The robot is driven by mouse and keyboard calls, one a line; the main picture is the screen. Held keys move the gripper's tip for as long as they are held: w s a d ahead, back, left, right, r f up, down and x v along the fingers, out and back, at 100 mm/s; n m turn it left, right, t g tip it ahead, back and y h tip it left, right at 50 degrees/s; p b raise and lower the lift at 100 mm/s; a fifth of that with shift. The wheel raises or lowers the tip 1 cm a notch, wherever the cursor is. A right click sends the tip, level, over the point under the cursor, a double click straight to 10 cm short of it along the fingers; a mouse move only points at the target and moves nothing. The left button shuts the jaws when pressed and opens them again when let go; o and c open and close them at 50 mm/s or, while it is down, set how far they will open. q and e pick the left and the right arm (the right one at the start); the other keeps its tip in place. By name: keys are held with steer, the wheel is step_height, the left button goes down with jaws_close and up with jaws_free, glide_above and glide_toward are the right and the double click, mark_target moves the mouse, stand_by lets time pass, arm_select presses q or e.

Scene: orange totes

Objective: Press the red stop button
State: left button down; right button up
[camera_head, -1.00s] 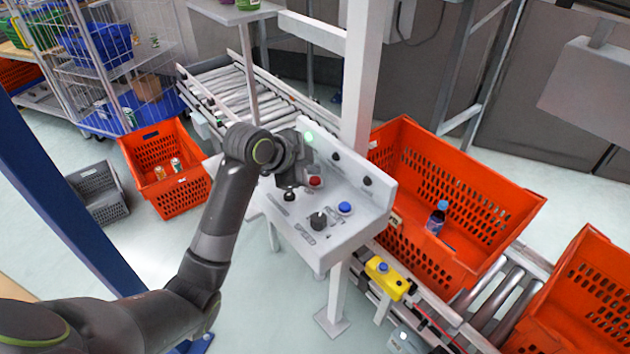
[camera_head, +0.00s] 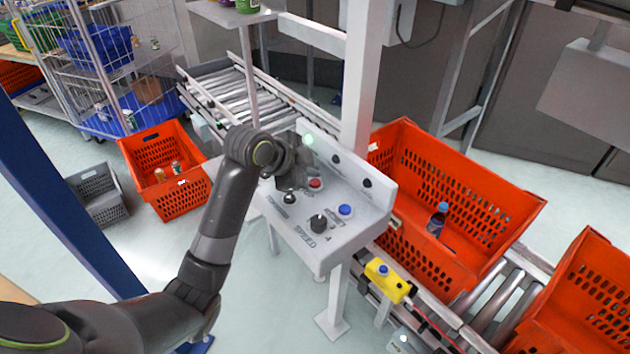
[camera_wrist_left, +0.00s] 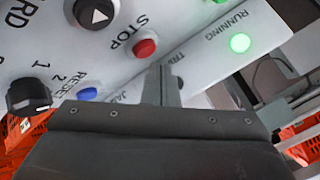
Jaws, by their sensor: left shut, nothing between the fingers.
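The red stop button (camera_head: 315,183) sits on the white control panel (camera_head: 335,240). It also shows in the left wrist view (camera_wrist_left: 145,47), beside the printed word STOP. My left gripper (camera_head: 292,180) hangs over the panel just left of the red button in the head view. In the wrist view its shut fingers (camera_wrist_left: 163,80) are empty and point toward the panel, close to the red button. Whether they touch the panel is not clear. My right gripper is not in view.
The panel also has a blue button (camera_head: 345,210), a black knob (camera_head: 318,223), a black button (camera_head: 289,198) and a lit green RUNNING lamp (camera_wrist_left: 240,42). An orange tote (camera_head: 480,190) with a bottle stands behind on the roller conveyor. A white post (camera_head: 362,80) rises behind the panel.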

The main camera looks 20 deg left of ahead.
mark_target(311, 185)
arm_select(q)
steer(key=shift+f, duration=0.1)
stand_by(0.7)
steer(key=shift+f, duration=0.35)
steer(key=shift+f, duration=0.5)
stand_by(0.8)
steer(key=shift+r, duration=0.1)
steer(key=shift+r+p, duration=0.8)
steer(key=shift+p, duration=0.15)
steer(key=shift+r, duration=0.1)
step_height(311, 185, up, 5)
steer(key=p, duration=0.5)
